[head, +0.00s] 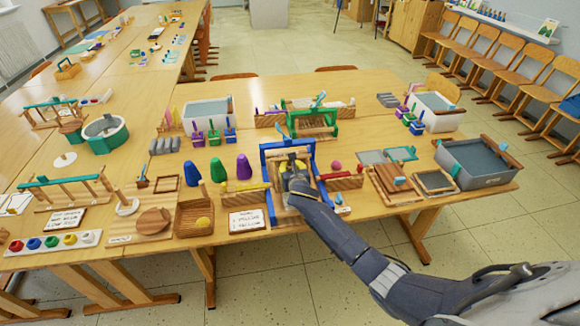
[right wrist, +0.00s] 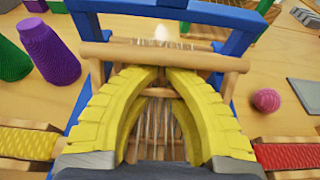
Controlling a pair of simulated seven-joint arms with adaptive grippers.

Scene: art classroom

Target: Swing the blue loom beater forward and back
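The blue loom (head: 287,144) stands near the front edge of the table, its blue uprights joined by a top bar. In the right wrist view its blue top bar (right wrist: 215,13) runs across the far side, with a wooden crossbar (right wrist: 110,52) nearer and pale warp threads below. My right gripper (head: 291,165) reaches into the loom from the front. Its yellow fingers (right wrist: 165,74) curve together, tips close to the wooden crossbar, with no object visible between them. The fingers hide part of the loom. Which bar is the beater is unclear. My left gripper is not in view.
A green loom (head: 313,122) stands just behind. Purple, green and blue cones (head: 217,169) stand left, and a pink ball (head: 336,165) lies right. A wooden tray (head: 195,218) and a sign card (head: 247,220) are left of the loom; a grey tub (head: 478,178) is far right.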

